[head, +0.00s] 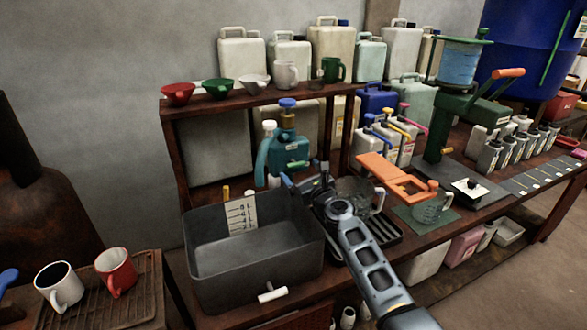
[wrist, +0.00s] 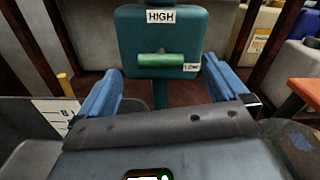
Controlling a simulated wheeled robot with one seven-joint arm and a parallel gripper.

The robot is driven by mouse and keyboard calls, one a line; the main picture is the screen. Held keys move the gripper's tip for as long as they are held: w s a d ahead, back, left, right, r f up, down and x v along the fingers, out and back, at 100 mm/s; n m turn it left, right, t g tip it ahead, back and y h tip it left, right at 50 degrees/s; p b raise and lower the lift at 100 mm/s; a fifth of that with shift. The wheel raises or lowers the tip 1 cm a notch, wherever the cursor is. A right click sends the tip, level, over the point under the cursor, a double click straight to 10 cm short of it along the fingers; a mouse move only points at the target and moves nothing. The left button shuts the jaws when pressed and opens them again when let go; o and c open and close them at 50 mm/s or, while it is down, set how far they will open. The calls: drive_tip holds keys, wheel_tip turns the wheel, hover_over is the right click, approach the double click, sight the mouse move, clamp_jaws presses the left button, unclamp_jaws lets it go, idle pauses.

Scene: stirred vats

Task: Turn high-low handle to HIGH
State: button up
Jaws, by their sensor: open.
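The green high-low handle (wrist: 160,60) lies horizontally across the front of a teal unit (wrist: 130,30) in the wrist view. Its right end is next to the LOW label (wrist: 191,67); the HIGH label (wrist: 160,16) is above it. The teal unit (head: 289,150) stands behind the grey basin in the head view, where the handle is hard to make out. My gripper (wrist: 162,72) is open, its blue fingers apart to the left and right of the handle, and it holds nothing. In the head view my gripper (head: 304,176) is just in front of the unit.
A grey basin (head: 205,270) with a white tap handle (head: 272,295) is left of my arm. A shelf (head: 250,95) with cups and canisters is behind.

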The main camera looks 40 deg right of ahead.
sight(297, 167)
drive_tip(key=shift+b+x, duration=0.65)
drive_tip(key=shift+x, duration=1.5)
drive_tip(key=c, duration=1)
